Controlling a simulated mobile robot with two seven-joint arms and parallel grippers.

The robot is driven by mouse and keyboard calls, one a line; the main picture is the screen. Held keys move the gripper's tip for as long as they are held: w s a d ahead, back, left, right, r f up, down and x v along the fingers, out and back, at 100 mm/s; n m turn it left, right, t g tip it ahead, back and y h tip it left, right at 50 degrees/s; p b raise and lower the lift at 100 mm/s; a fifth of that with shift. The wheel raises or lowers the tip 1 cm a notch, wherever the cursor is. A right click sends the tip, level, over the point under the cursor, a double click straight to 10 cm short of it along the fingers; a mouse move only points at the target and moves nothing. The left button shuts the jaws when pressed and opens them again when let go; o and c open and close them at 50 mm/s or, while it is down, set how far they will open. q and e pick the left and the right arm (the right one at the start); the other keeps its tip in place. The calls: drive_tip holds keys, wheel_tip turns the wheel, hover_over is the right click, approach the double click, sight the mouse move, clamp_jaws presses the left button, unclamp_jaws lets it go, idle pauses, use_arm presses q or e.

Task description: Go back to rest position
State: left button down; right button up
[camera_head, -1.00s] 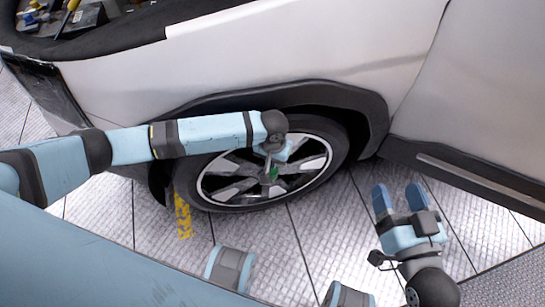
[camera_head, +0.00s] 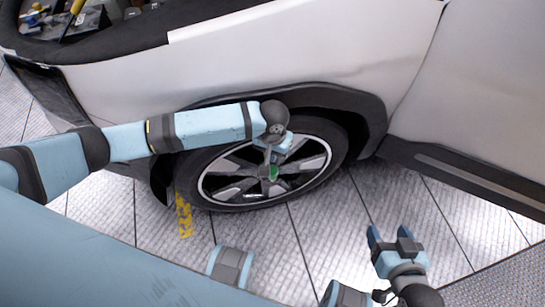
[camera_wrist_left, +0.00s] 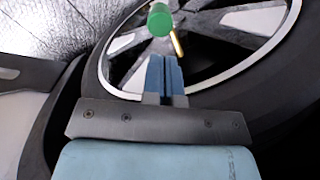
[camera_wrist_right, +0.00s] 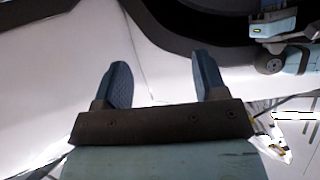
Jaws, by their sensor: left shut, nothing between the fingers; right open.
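My left gripper (camera_wrist_left: 163,65) is shut and empty in front of the car's front wheel (camera_head: 215,190). In the head view its fingers are hard to make out below the dark wrist joint. A green cylinder with a brass-coloured stem (camera_wrist_left: 160,20) lies just beyond the closed fingertips in the left wrist view; it also shows small against the wheel in the head view (camera_head: 272,173). My right gripper (camera_head: 389,238) is open and empty over the floor, right of the wheel. Its two blue fingers stand apart in the right wrist view (camera_wrist_right: 160,80).
The white car (camera_head: 290,50) fills the back, with an open engine bay (camera_head: 110,12) at the upper left and a dark sill (camera_head: 460,175) at the right. Tiled floor (camera_head: 335,235) with a yellow marking (camera_head: 184,215) lies in front. Floor around my right gripper is clear.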

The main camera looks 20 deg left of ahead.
use_arm(q)
wheel_tip(320, 180, up, 10)
drive_tip(key=p, duration=0.2)
drive_tip(key=shift+f, duration=0.15)
use_arm(e)
drive_tip(key=shift+s+d+r, duration=0.15)
drive_tip(key=shift+d, duration=0.05)
use_arm(q)
drive_tip(key=shift+s+d, duration=0.1)
drive_tip(key=s+d+f+m+t+h, duration=0.2)
drive_tip(key=s+d+f+t+h, duration=0.15)
drive_tip(key=s+d+h, duration=0.45)
drive_tip(key=s+a+r+t+y, duration=0.2)
drive_tip(key=s+a+t+y, duration=0.2)
drive_tip(key=s+a+t, duration=0.6)
drive_tip(key=a+r+g+p, duration=0.2)
drive_tip(key=r+p, duration=1.3)
drive_tip(key=p, duration=1)
drive_tip(key=shift+w+a+r+y, duration=0.35)
drive_tip(key=shift+a+r+y, duration=0.05)
drive_tip(key=shift+a, duration=0.3)
use_arm(e)
wheel_tip(320, 180, up, 17)
drive_tip(key=s+d, duration=0.1)
drive_tip(key=d, duration=0.1)
drive_tip(key=shift+s+g+h, duration=0.15)
drive_tip(key=shift+g+h, duration=0.25)
